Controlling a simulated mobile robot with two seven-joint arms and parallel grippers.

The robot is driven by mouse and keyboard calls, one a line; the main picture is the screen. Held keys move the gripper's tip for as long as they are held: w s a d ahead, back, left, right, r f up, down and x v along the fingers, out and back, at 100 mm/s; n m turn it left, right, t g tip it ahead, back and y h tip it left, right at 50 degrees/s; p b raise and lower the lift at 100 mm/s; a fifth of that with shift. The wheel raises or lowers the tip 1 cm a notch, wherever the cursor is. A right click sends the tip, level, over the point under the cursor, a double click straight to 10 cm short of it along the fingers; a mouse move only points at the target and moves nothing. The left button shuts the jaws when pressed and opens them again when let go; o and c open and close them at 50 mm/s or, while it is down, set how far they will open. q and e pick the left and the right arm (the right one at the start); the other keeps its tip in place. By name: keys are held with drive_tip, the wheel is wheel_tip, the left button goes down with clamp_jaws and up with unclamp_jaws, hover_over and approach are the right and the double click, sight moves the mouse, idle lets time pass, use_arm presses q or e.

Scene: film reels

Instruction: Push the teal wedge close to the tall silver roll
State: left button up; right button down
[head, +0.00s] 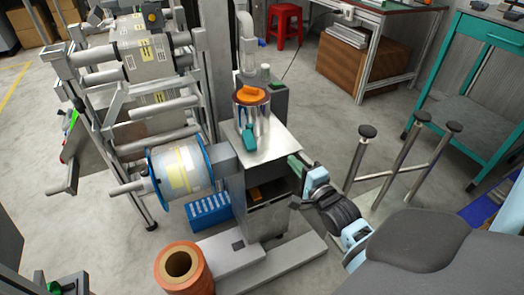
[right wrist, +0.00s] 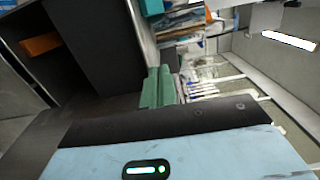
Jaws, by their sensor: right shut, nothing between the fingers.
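The tall silver roll (head: 262,118) stands upright on a small silver table top (head: 278,138). My right gripper (head: 294,163) is shut and empty at the table's right edge, apart from the wedge. Its green fingertips (right wrist: 157,87) show together in the right wrist view. A dark and green part at the head view's lower left may be my left gripper (head: 66,287), mostly cut off.
A blue-rimmed reel (head: 182,170) is mounted left of the table. Below the table top is an open dark compartment (head: 262,188) with an orange item. A grey post stands behind.

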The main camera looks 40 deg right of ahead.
sight(264, 150)
drive_tip(key=shift+w, duration=0.1)
drive_tip(key=w+b, duration=0.1)
drive_tip(key=w, duration=0.2)
drive_tip(key=w+d+b, duration=0.1)
drive_tip(key=w, duration=0.2)
drive_tip(key=w+d+b, duration=0.1)
drive_tip(key=w, duration=0.2)
drive_tip(key=shift+w+f, duration=0.1)
drive_tip(key=shift+w, duration=0.25)
drive_tip(key=shift+w+a, duration=0.25)
drive_tip(key=shift+a, duration=0.35)
drive_tip(key=shift+w+a, duration=0.25)
drive_tip(key=shift+a, duration=0.3)
drive_tip(key=shift+w+a+b, duration=0.3)
drive_tip(key=shift+a+b, duration=0.05)
drive_tip(key=shift+a, duration=0.4)
use_arm(q)
drive_tip(key=f, duration=0.2)
drive_tip(key=s+f, duration=0.1)
drive_tip(key=f, duration=0.1)
drive_tip(key=shift+s+a, duration=0.1)
drive_tip(key=shift+s, duration=0.05)
